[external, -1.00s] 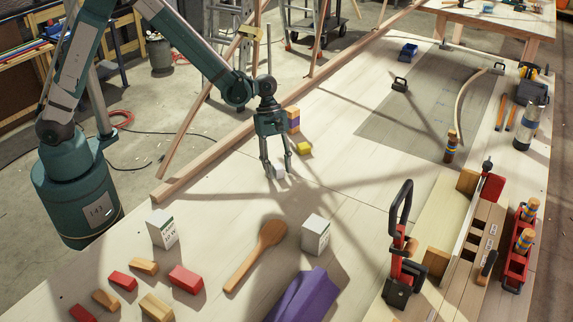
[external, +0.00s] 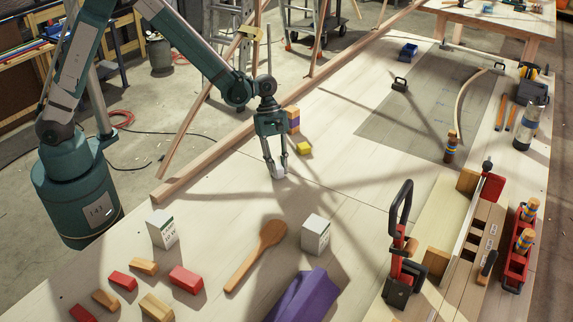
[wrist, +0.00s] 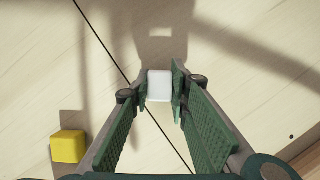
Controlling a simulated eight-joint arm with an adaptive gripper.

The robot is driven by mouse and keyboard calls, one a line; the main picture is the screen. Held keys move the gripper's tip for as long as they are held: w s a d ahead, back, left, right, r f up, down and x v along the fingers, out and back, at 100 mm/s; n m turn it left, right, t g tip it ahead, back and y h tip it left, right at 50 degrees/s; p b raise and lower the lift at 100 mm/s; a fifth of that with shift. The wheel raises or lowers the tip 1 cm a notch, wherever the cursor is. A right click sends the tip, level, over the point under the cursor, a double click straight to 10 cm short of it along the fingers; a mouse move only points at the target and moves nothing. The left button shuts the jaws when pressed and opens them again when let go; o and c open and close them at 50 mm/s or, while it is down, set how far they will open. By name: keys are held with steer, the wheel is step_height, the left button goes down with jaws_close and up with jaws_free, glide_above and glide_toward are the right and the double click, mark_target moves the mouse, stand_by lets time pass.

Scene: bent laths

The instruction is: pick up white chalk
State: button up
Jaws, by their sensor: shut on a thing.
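The white chalk (wrist: 160,86) is a small white block between the fingertips in the wrist view. In the external view the chalk (external: 279,173) shows low between the fingers, at the table surface; I cannot tell whether it touches the table. My gripper (external: 276,172) points down and is shut on the chalk. In the wrist view the fingers of my gripper (wrist: 161,88) press it from left and right. Parts of its sides are hidden by the fingertips.
A yellow block (external: 304,148) lies close by, also at lower left in the wrist view (wrist: 68,146). A stacked block (external: 293,120) stands behind. A wooden spoon (external: 258,255), white boxes (external: 316,234) and a purple object (external: 302,296) lie nearer the camera. Table left of the chalk is clear.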

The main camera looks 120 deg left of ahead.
mark_target(278, 167)
steer(key=shift+r, duration=0.1)
steer(key=shift+r+p, duration=0.3)
steer(key=shift+r, duration=4.65)
steer(key=shift+d, duration=0.1)
